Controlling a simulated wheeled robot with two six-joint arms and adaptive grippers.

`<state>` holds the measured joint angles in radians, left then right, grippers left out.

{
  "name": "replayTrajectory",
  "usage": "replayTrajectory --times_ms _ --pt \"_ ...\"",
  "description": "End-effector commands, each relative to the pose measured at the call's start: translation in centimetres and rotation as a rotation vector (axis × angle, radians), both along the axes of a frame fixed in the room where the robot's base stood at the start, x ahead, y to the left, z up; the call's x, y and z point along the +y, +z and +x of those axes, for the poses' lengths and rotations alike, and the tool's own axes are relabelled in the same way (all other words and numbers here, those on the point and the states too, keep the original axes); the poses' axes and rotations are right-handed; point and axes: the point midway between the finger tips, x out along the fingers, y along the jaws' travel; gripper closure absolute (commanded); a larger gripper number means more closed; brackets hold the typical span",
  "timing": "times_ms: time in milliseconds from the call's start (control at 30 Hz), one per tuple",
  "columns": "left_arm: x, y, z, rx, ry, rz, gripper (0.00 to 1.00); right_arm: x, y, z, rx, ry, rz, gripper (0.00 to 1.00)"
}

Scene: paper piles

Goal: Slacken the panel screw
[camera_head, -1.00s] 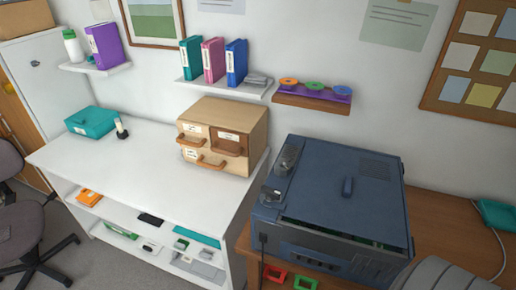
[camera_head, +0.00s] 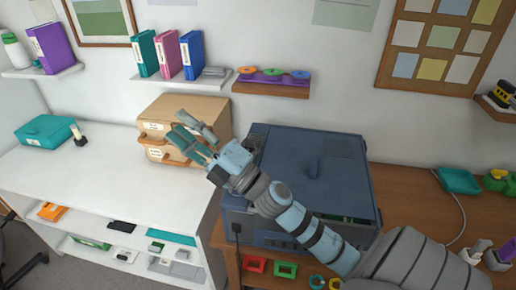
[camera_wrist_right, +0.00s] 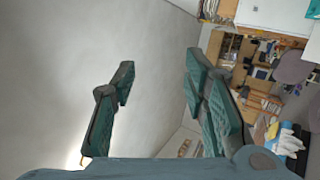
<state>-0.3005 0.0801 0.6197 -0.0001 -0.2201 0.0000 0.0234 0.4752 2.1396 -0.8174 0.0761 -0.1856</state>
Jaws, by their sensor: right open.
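A dark blue boxy machine (camera_head: 345,192) stands on the wooden desk, with a small raised part (camera_head: 314,168) on its lid. I cannot make out a panel screw on it. My right gripper (camera_head: 182,130) is open and empty, raised in front of the wooden drawer box and the left side of the machine. My left gripper is not in view.
The wooden drawer box (camera_head: 205,108) stands on the white table (camera_head: 75,180), left of the machine. A shelf (camera_head: 270,89) with coloured discs is on the wall above. Red (camera_head: 254,264) and green (camera_head: 285,270) frames lie in front of the machine.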

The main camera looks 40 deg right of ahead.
Motion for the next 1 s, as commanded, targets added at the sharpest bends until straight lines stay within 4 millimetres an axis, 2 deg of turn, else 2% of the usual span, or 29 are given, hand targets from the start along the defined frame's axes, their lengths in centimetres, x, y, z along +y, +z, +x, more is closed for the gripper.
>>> replayTrajectory --times_ms 33,67,100,133,167,200,300,400,500,667,1000 --pt "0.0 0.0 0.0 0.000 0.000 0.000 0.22 3.6 1.1 0.0 -0.121 0.103 -0.344 0.59" --pt "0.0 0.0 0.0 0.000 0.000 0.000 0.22 5.4 0.3 -0.1 -0.171 0.173 -0.576 0.59" --pt "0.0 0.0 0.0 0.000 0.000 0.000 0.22 6.2 -2.1 0.1 -0.193 0.255 -0.882 0.59" --pt "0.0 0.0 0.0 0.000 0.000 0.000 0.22 5.4 -4.3 0.4 -0.175 0.310 -1.103 0.59" --pt "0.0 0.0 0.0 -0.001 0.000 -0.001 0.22 3.6 -6.5 0.8 -0.125 0.357 -1.307 0.59" --pt "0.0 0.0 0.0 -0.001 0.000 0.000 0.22 -0.1 -8.9 1.0 -0.021 0.411 -1.538 0.59" --pt "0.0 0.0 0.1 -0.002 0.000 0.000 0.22 -8.6 -11.2 0.0 0.259 0.494 -1.853 0.59" --pt "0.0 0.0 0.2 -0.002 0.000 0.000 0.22 -14.1 -11.3 -1.8 0.470 0.540 -1.975 0.59" --pt "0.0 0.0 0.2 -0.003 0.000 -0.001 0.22 -16.3 -11.2 -2.8 0.573 0.564 -2.011 0.59" --pt "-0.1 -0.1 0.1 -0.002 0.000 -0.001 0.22 -16.2 -13.2 -2.4 0.592 0.577 -2.015 0.59" --pt "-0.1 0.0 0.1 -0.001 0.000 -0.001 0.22 -14.7 -21.5 0.7 0.590 0.576 -2.013 0.59"
